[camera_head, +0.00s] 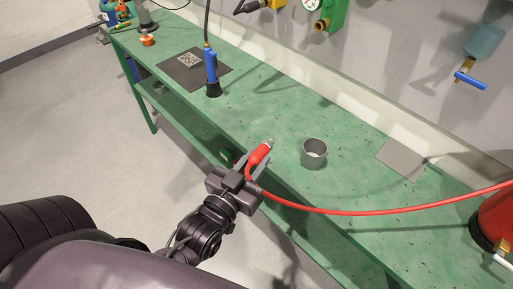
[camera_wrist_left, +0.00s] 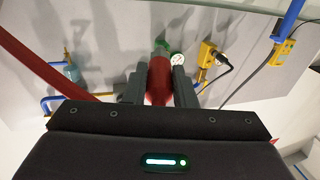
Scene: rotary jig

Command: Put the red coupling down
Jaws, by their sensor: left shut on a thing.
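The red coupling (camera_head: 260,153) has a metal tip and sits at the end of a red hose (camera_head: 350,211). My left gripper (camera_head: 256,165) is shut on it near the bench's front edge, with the tip pointing up and away. In the left wrist view the red coupling (camera_wrist_left: 159,80) stands between the two dark fingers of my left gripper (camera_wrist_left: 158,88). The hose leaves the gripper and runs right to a red tank (camera_head: 494,218). My right gripper does not show.
The green bench (camera_head: 350,190) holds a grey cup (camera_head: 314,154) right of the coupling and a grey plate (camera_head: 401,158) farther right. A blue tool (camera_head: 211,72) on a black hose stands by a dark mat (camera_head: 180,74). Bench surface around the cup is clear.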

